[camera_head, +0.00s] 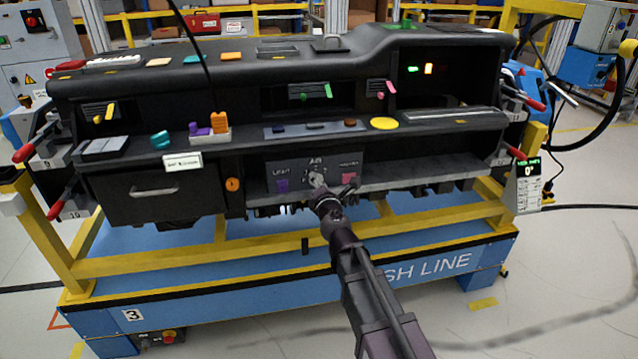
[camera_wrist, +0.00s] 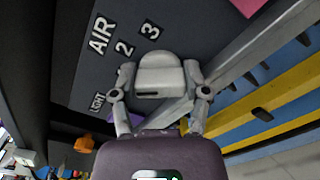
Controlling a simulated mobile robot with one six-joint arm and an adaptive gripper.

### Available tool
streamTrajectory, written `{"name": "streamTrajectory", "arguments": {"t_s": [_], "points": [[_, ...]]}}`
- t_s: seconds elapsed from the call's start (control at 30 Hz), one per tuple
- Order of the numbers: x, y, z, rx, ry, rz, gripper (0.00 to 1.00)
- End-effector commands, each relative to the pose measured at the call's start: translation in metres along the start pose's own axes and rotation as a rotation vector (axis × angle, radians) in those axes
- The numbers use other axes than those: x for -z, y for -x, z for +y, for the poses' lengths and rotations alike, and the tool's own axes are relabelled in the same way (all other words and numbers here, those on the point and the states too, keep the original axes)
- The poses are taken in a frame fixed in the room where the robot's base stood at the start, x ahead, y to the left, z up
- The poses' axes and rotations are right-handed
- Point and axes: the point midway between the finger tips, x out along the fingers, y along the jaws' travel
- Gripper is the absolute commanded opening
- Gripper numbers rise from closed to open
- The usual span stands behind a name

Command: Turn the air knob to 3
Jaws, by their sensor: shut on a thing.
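The air knob (camera_head: 317,179) is on the dark control panel, below the AIR label (camera_head: 316,161), and my arm reaches it from the front. My gripper (camera_head: 321,188) is at the knob. In the wrist view, the pale grey knob (camera_wrist: 160,73) sits between the two fingers of my gripper (camera_wrist: 161,92), which are shut on its sides. The numbers 2 (camera_wrist: 124,48) and 3 (camera_wrist: 149,30) show on the panel beyond the knob. The other marks are hidden or too small to read, and I cannot tell which number the knob points to.
A purple block (camera_head: 282,186) under the LIGHT label lies left of the knob, and a pink block (camera_head: 349,179) lies right. A grey ledge (camera_head: 420,176) runs right. A yellow frame rail (camera_head: 420,217) crosses below. An orange round knob (camera_head: 232,184) is further left.

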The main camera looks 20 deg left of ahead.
Motion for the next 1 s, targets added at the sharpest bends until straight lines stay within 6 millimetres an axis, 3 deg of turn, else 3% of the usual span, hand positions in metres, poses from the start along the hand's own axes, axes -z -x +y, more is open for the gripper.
{"name": "streamTrajectory", "arguments": {"t_s": [0.57,0.6,0.67,0.7,1.0], "points": [[-0.0007,-0.0016,-0.0003,0.002,-0.043,-0.002,0.12],[-0.0006,-0.0016,-0.0003,0.002,-0.043,-0.002,0.71],[-0.0004,-0.0015,-0.0001,0.001,-0.043,-0.002,0.89],[-0.0003,-0.0013,-0.0001,0.001,-0.043,-0.001,0.94],[0.0006,-0.0004,0.0003,0.0,-0.043,0.0,0.94]]}}
